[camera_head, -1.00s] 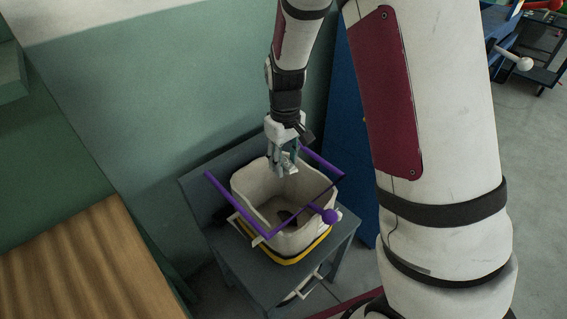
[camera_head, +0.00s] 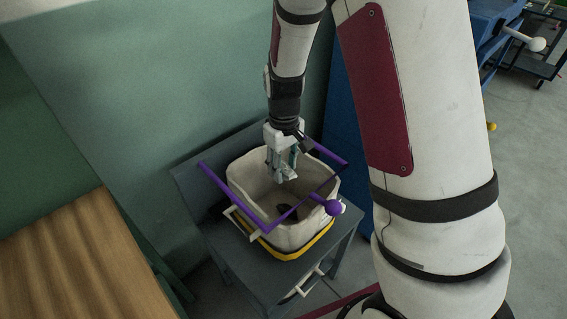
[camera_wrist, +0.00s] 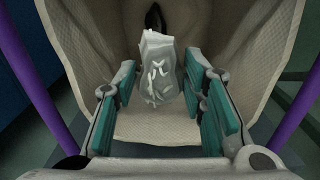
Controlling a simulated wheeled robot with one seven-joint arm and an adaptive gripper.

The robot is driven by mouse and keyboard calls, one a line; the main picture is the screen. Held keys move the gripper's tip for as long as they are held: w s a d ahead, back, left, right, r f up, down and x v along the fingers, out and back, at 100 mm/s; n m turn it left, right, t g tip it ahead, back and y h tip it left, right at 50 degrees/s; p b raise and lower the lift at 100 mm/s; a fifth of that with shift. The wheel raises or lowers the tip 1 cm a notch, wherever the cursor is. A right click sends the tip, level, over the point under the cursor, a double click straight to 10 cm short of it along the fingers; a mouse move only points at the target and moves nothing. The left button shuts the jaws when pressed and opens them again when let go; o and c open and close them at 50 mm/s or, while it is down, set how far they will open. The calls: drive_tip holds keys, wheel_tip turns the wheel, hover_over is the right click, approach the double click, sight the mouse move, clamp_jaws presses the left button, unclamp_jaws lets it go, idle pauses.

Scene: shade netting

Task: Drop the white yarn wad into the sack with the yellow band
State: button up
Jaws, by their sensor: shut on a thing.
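The sack with the yellow band (camera_head: 296,236) is cream, open at the top and upright on a dark grey stand; its yellow band runs round the base. My gripper (camera_head: 286,173) points down into its mouth, near the far rim. In the wrist view my gripper (camera_wrist: 163,90) has its teal pads on both sides of the white yarn wad (camera_wrist: 160,70) and is shut on it. The wad is pale and crumpled with small white strands. The sack's inner wall (camera_wrist: 95,45) surrounds it in that view.
A dark object (camera_head: 288,212) lies inside the sack. The grey stand (camera_head: 215,250) is by a green wall. A wooden surface (camera_head: 75,265) is at the lower left.

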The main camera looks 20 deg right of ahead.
sight(284, 166)
drive_tip(key=o, duration=0.8)
drive_tip(key=shift+r, duration=0.1)
wheel_tip(284, 166, up, 12)
drive_tip(key=shift+f, duration=0.1)
